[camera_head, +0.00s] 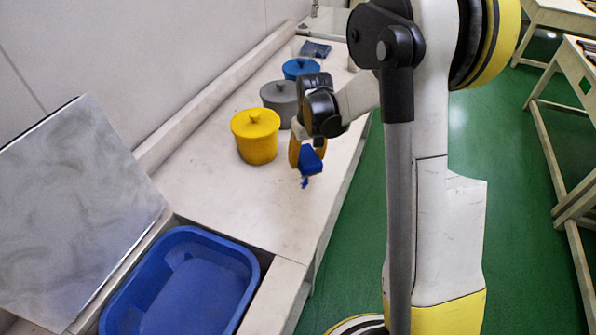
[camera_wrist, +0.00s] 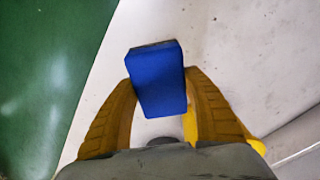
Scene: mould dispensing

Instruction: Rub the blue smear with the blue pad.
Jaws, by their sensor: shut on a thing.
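My gripper (camera_head: 306,157) is over the light worktop near its right edge, with its yellow fingers shut on the blue pad (camera_head: 311,162). In the wrist view the pad (camera_wrist: 157,78) sits between the two fingers (camera_wrist: 158,88), held from both sides. The blue smear (camera_head: 305,183) shows as a small blue mark just below the pad in the head view. I cannot tell whether the pad touches the worktop or the smear. The smear does not show in the wrist view.
A yellow lidded pot (camera_head: 255,138), a grey one (camera_head: 280,98) and a blue one (camera_head: 300,68) stand in a row left of my gripper. A blue basin (camera_head: 250,262) is sunk in front. The worktop (camera_head: 245,210) between is clear. Green floor (camera_head: 520,200) lies right.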

